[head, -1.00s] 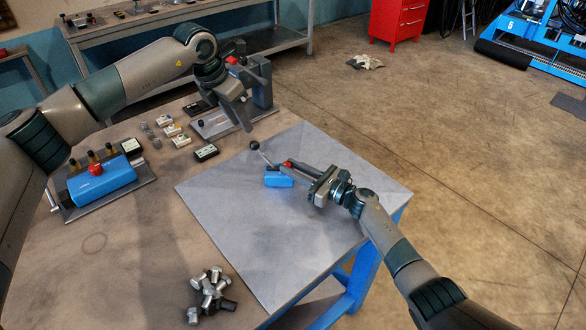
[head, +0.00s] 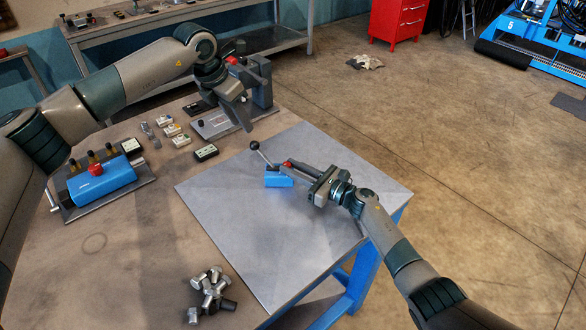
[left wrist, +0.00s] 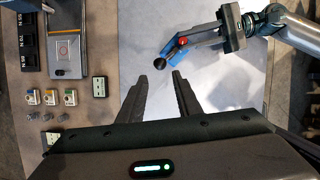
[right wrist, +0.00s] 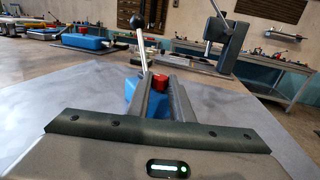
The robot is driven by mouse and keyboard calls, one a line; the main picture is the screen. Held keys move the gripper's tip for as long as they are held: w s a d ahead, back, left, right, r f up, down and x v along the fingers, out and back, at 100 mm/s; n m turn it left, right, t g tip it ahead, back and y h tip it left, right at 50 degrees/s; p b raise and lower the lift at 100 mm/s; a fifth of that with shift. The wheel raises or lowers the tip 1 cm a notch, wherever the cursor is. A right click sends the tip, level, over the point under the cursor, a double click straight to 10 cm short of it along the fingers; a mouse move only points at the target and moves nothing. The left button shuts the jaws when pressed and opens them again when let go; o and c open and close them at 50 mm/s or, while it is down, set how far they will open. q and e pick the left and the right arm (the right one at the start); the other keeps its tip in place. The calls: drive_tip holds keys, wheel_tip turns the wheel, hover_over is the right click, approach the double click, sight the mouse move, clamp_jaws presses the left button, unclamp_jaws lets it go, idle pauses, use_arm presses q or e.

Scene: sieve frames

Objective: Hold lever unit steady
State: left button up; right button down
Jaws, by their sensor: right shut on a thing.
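The lever unit (head: 279,181) is a small blue box with a red part and a thin metal lever ending in a black knob. It stands on the grey mat, and its lever leans up to the left in the head view. My right gripper (head: 290,166) is shut on it from the right side. In the right wrist view the blue box (right wrist: 131,90) and red part are at the fingertips, partly hidden by the fingers. My left gripper (head: 246,114) is open and empty, above the table behind the unit. In the left wrist view the black knob (left wrist: 159,63) shows just beyond its fingertips.
The grey mat (head: 240,250) is otherwise clear. Metal bolts (head: 212,290) lie at the front. A blue box with a red button (head: 105,182) stands at left, near several small modules (head: 206,153). A dark press-like stand (head: 262,85) rises at the table's back.

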use_arm(q)
drive_tip(key=shift+f, duration=0.1)
clamp_jaws()
drive_tip(key=s+d+f+n+h, duration=0.2)
drive_tip(key=s+f+n+h, duration=0.1)
drive_tip(key=f+n+h, duration=0.1)
drive_tip(key=s+a+f+n+t+h, duration=0.1)
drive_tip(key=a+n+t+h, duration=0.1)
drive_tip(key=a+n, duration=0.3)
drive_tip(key=s+a+f+n+t+h, duration=0.2)
drive_tip(key=a+n, duration=0.4)
drive_tip(key=a, duration=0.3)
drive_tip(key=shift+s+a+f+h, duration=0.3)
drive_tip(key=shift+a+h, duration=0.1)
drive_tip(key=shift+h, duration=0.1)
